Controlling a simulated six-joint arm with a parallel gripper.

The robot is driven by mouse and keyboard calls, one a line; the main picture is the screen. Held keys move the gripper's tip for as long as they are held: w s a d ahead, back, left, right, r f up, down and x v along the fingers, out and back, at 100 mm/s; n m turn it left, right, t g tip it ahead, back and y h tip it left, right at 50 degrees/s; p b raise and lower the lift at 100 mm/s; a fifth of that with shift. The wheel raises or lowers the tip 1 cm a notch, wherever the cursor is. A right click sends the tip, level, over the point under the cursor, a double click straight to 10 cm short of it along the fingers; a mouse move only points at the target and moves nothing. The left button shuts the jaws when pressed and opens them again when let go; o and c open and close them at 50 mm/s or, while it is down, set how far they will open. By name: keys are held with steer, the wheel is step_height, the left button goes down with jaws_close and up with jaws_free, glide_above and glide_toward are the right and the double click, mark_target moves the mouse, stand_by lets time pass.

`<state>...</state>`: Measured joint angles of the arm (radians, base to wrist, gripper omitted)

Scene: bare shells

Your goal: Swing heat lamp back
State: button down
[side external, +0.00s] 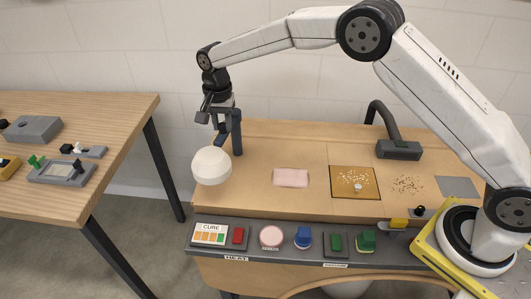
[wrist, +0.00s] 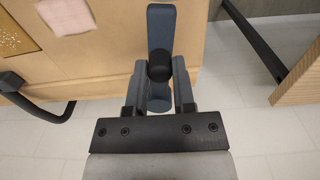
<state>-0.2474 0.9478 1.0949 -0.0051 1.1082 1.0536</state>
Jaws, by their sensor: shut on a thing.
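The heat lamp has a white, dome-like shade (side external: 211,166) and a dark blue post (side external: 236,135) at the bench's back left corner. My gripper (side external: 222,125) is just above the shade, next to the post. In the wrist view my gripper (wrist: 159,85) is shut on a black knob (wrist: 160,68) on the lamp's blue-grey arm (wrist: 161,25). The joint between arm and shade is partly hidden by my gripper.
The wooden bench (side external: 260,150) holds a pink cloth (side external: 291,177), a gold mat (side external: 354,182) with white bits and a black hooped fixture (side external: 397,148). A button panel (side external: 270,240) runs along its front. A second table (side external: 100,110) stands left, across a gap.

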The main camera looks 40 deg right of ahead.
steer(key=shift+w+a+r+m, duration=0.1)
steer(key=shift+w+a+m, duration=0.15)
steer(key=shift+w+m, duration=0.65)
steer(key=shift+w+a+m, duration=0.2)
steer(key=shift+w+m, duration=0.35)
steer(key=shift+m, duration=0.6)
steer(key=shift+w+a+r+m, duration=0.1)
steer(key=shift+w+a+m, duration=0.15)
steer(key=shift+w+m, duration=0.65)
steer(key=shift+s, duration=0.1)
steer(key=shift+c, duration=2.2)
jaws_free()
steer(key=shift+f, duration=0.15)
steer(key=shift+s, duration=0.1)
step_height(320, 180, up, 8)
